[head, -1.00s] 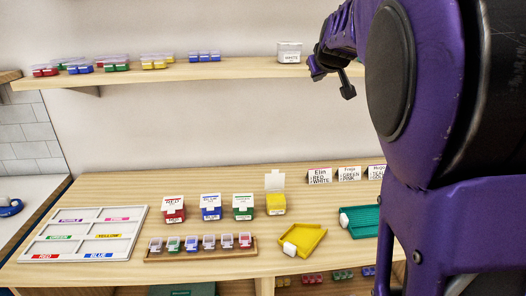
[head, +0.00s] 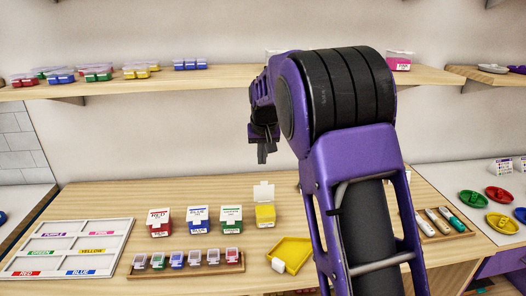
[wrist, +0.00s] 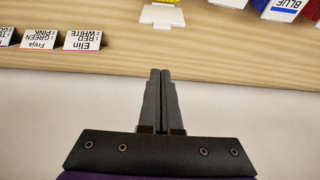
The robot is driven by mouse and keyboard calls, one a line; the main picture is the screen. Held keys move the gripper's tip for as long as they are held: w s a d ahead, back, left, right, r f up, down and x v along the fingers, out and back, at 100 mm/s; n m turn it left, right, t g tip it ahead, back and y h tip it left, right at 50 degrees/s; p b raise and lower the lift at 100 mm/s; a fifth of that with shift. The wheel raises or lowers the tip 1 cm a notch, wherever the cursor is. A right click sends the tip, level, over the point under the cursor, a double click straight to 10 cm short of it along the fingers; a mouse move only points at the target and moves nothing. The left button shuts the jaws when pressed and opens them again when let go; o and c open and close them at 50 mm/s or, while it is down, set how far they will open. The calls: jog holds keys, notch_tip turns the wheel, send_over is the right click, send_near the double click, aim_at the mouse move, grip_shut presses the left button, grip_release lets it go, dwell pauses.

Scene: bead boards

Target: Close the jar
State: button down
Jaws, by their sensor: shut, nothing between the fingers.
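A yellow jar (head: 265,215) stands at the back of the table, at the right end of a row of jars. Its whitish lid (head: 263,191) is raised upright at the back, so the jar is open. In the wrist view the white lid (wrist: 162,16) shows at the top edge, with a sliver of yellow beyond it. My gripper (head: 262,158) is shut and empty, in the air above and behind the jar in the head view. Its closed fingers (wrist: 160,75) point towards the lid in the wrist view, apart from it.
Shut red (head: 159,225), blue (head: 197,221) and green (head: 231,220) jars stand left of it. A wooden rack (head: 190,270) of small boxes and a yellow scoop tray (head: 293,253) lie in front. A shelf (head: 220,77) runs above. Name cards (wrist: 83,40) show in the wrist view.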

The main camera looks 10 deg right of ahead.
aim_at(263, 196)
jog(key=shift+s+f, duration=0.35)
jog(key=shift+f, duration=0.35)
jog(key=shift+s+f, duration=0.4)
jog(key=shift+f, duration=0.35)
jog(key=shift+s+f, duration=0.35)
jog(key=shift+f, duration=0.35)
jog(key=shift+f+b, duration=0.15)
jog(key=shift+b, duration=0.45)
jog(key=shift+s+t+b, duration=0.3)
jog(key=shift+t+b, duration=0.05)
jog(key=shift+t, duration=0.05)
jog(key=shift+b, duration=0.3)
